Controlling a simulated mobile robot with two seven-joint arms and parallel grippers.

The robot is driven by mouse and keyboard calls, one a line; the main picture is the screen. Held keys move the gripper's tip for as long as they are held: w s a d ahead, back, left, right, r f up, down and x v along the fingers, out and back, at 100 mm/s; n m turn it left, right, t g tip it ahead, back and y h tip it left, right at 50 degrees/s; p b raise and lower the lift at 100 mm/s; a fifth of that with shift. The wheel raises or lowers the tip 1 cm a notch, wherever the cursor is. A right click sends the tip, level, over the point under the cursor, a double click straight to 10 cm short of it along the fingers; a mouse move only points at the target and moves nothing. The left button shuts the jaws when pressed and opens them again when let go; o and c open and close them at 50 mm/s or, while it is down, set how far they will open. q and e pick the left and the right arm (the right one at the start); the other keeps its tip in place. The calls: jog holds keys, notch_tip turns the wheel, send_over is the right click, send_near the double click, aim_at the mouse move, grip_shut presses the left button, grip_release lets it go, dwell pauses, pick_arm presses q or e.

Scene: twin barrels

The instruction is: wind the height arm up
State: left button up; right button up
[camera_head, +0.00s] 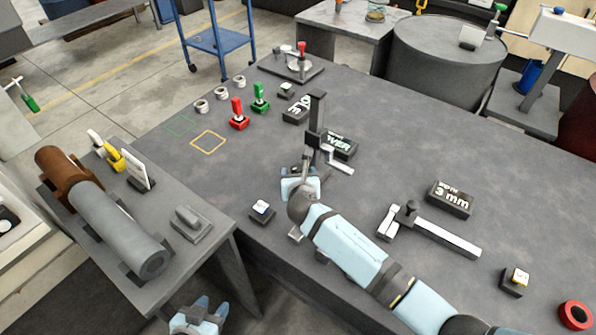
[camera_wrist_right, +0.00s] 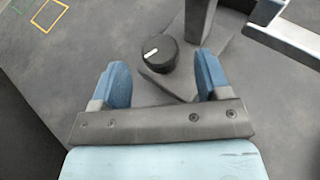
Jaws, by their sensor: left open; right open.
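A dark upright post (camera_head: 316,120) with a light metal arm (camera_head: 340,167) low at its side stands mid-table; I take this as the height arm, but cannot be sure. In the right wrist view a round black knob (camera_wrist_right: 160,54) with a white mark sits on the dark base beside the post (camera_wrist_right: 198,20). My right gripper (camera_head: 298,180) is at this post's near side. It is open, its blue fingertips (camera_wrist_right: 162,68) either side of the knob in the picture; I see no contact. My left gripper (camera_head: 202,308) is open and empty, low beside the table's front edge.
A block lettered "WER" (camera_head: 340,145) stands close behind the post. A sliding bar (camera_head: 447,238) and a "3 mm" block (camera_head: 450,200) lie to the right. Red (camera_head: 238,114) and green (camera_head: 260,98) handles stand at the back left. A side bench (camera_head: 210,255) holds a grey cylinder (camera_head: 125,232).

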aim_at(296, 171)
jog(key=shift+x, duration=1.7)
jog(key=c, duration=0.9)
jog(key=m+h, duration=0.2)
jog(key=shift+a+r+h, duration=0.1)
jog(key=shift+a+h, duration=0.05)
jog(key=shift+h, duration=0.25)
jog(key=shift+c, duration=0.2)
jog(key=shift+m+g+h, duration=0.4)
jog(key=shift+m+h, duration=1.2)
jog(key=shift+h, duration=0.1)
jog(key=o, duration=0.9)
jog(key=shift+o, duration=0.2)
jog(key=shift+p, duration=0.4)
